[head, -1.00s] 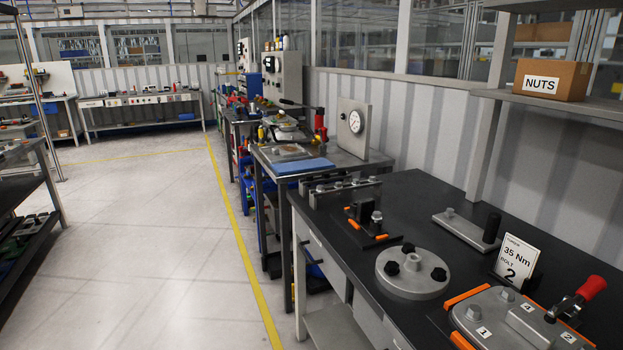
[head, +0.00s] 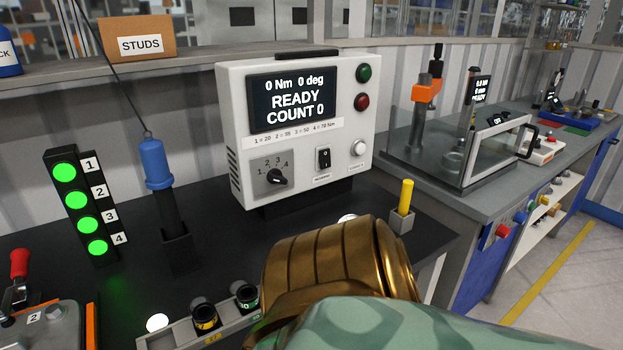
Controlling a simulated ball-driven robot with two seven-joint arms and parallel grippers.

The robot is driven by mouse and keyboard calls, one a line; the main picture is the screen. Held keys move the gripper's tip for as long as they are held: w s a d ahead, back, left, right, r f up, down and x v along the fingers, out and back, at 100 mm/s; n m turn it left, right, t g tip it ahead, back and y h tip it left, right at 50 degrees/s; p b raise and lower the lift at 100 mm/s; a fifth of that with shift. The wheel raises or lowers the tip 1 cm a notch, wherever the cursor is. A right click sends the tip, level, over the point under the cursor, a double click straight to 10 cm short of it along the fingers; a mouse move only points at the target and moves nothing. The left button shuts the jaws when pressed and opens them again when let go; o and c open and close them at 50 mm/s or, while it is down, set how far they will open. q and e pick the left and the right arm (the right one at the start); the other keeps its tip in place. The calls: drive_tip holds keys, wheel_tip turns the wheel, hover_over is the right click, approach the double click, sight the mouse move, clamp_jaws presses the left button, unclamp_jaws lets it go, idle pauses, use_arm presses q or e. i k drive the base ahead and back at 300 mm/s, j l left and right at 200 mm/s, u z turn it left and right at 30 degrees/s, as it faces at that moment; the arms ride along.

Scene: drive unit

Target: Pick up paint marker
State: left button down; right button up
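A yellow pen-like marker (head: 407,195), which looks like the paint marker, stands upright in a small grey holder (head: 400,222) on the right part of the dark bench (head: 215,268). A bronze and green part of my own arm comes in from the bottom and covers the bench just in front of the holder. Neither gripper's fingers show in the head view, so I cannot see what they hold.
A white controller box (head: 300,142) reading READY stands at the bench's back. Left of it are a blue-topped tool (head: 156,164) in a holder and a green-lit indicator (head: 76,208). A tray with sockets (head: 205,316) lies in front. Another bench (head: 447,205) stands right.

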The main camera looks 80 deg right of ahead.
sight(408, 185)
drive_tip(key=j+z, duration=0.2)
drive_tip(key=z, duration=3.05)
drive_tip(key=l+u, duration=0.1)
drive_tip(key=u, duration=2.35)
drive_tip(key=z, duration=2.4)
